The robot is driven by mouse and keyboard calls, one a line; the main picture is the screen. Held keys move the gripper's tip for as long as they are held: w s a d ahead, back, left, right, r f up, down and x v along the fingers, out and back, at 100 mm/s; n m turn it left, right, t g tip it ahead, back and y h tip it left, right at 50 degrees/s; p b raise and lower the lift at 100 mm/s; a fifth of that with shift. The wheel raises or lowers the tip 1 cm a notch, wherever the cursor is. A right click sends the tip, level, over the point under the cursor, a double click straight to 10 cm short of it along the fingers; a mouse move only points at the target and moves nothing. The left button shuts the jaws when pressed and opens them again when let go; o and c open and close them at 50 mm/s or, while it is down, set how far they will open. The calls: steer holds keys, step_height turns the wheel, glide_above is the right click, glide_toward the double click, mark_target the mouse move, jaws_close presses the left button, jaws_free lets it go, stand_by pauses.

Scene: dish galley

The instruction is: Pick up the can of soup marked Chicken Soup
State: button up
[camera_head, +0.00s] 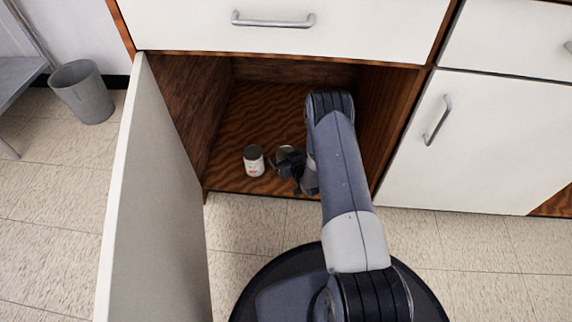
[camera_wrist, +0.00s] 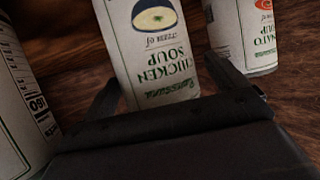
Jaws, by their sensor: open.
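The can marked Chicken Soup (camera_wrist: 155,50) is white with green lettering and a pale oval picture; its label reads upside down in the wrist view. My gripper (camera_wrist: 163,75) is open, with one finger at each side of this can's near part. I cannot tell whether the fingers touch it. In the head view my gripper (camera_head: 280,161) is low inside the open cabinet. A white can with a dark top (camera_head: 254,161) stands just left of it; its label is too small to read. My arm and gripper hide part of the cabinet floor there.
A Tomato Soup can (camera_wrist: 245,35) is close by the right finger, and another white can (camera_wrist: 22,105) is at the left. The cabinet floor (camera_head: 262,110) is clear farther back. The open door (camera_head: 160,200) bounds the left; a drawer front (camera_head: 275,38) is above.

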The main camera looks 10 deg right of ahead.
steer(key=shift+c, duration=0.2)
steer(key=c, duration=1.3)
